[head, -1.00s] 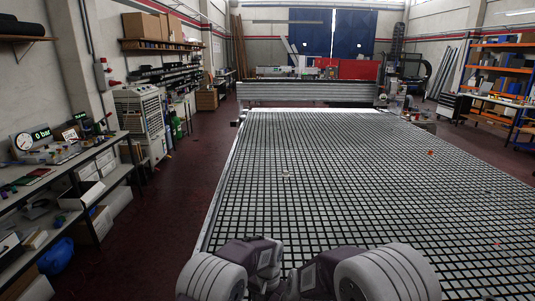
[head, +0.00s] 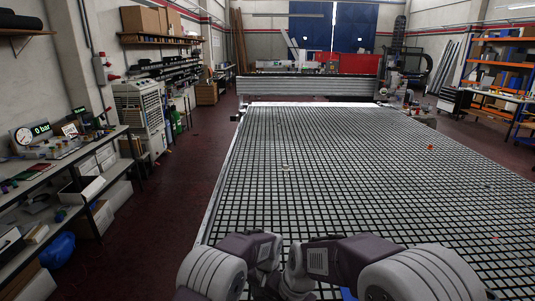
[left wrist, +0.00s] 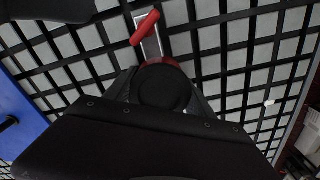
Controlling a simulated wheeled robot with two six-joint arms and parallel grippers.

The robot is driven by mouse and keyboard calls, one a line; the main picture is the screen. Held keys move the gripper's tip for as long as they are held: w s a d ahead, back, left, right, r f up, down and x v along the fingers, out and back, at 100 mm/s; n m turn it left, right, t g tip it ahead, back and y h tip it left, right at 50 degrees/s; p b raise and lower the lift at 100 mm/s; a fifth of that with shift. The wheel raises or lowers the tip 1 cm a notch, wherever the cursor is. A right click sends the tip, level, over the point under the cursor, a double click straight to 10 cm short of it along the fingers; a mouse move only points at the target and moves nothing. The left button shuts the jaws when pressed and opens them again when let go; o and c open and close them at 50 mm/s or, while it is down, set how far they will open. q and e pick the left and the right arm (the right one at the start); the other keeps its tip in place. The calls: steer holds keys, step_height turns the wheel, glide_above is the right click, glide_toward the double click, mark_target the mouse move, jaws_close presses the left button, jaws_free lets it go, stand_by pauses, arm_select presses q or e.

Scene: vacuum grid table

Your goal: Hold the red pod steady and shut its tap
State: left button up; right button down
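The red pod (left wrist: 178,64) shows as a red edge in the left wrist view, behind a round black part, over the grid table. Its red tap lever (left wrist: 145,28) is above it in the picture, slanted across a pale metal strip. My left gripper (left wrist: 165,98) is a dark body filling the lower middle, right against the pod; its fingertips are hidden or too dark to separate, so I cannot tell whether it grips. In the head view my two forearms come together at the bottom, and neither gripper's fingers show. The pod is hidden there.
The black-and-white grid table (head: 330,190) is mostly clear. A small orange-red piece (head: 430,147) and a small white piece (head: 285,168) lie farther off. A blue surface (left wrist: 20,135) is at the left wrist view's left edge. A side bench holds a display reading 0 bar (head: 40,129).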

arm_select(q)
steer(key=o, duration=0.5)
steer(key=shift+r, duration=0.1)
